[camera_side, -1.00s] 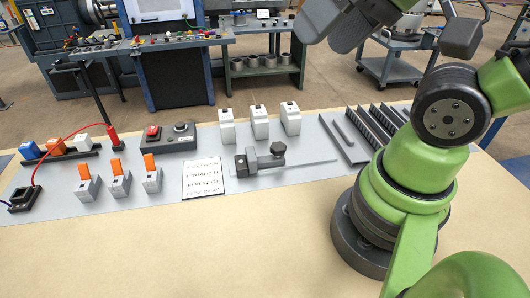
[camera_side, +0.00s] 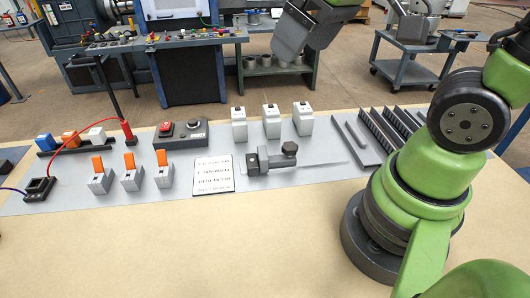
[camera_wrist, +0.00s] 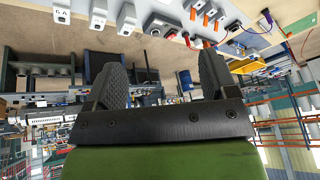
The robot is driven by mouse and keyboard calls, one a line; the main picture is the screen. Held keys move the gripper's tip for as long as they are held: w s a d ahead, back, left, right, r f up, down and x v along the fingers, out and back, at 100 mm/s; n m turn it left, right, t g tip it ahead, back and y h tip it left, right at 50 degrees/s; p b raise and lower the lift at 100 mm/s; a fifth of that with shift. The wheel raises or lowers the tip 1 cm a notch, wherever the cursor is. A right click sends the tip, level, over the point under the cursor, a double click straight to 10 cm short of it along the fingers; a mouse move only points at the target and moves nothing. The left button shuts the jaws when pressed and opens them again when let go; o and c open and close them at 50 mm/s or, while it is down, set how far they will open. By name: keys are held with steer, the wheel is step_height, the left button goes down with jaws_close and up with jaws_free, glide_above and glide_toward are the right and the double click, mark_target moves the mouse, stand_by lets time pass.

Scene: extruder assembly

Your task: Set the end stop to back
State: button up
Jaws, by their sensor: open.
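What looks like the end stop is a dark grey sliding block with a round black knob (camera_side: 289,148), on a thin grey rail (camera_side: 325,165) lying on the mat in the side view. It sits near the rail's left end, right of the printed card. My gripper (camera_side: 286,52) hangs high beyond the bench's back edge, well apart from the end stop. In the wrist view my gripper (camera_wrist: 160,80) has its two dark ribbed fingers spread, with nothing between them. I cannot make out the end stop in the wrist view.
White blocks (camera_side: 272,121) stand behind the end stop. A rack of dark bars (camera_side: 385,130) is to its right. Left are the white card (camera_side: 213,175), orange-levered switches (camera_side: 132,173), a button box (camera_side: 181,134) and cabled sockets (camera_side: 38,189). The front of the bench is clear.

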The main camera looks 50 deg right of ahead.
steer(key=w+d+f+n+g, duration=0.1)
steer(key=w+f+n+g, duration=0.2)
steer(key=w+f+n, duration=0.3)
steer(key=n+g+h, duration=0.1)
steer(key=n+g, duration=0.1)
steer(key=n, duration=0.1)
glide_above(263, 152)
step_height(263, 152, down, 11)
steer(key=shift+a+r, duration=0.1)
step_height(263, 152, down, 10)
steer(key=shift+f, duration=0.15)
steer(key=shift+c, duration=0.4)
steer(key=c, duration=1.2)
steer(key=s+d, duration=0.8)
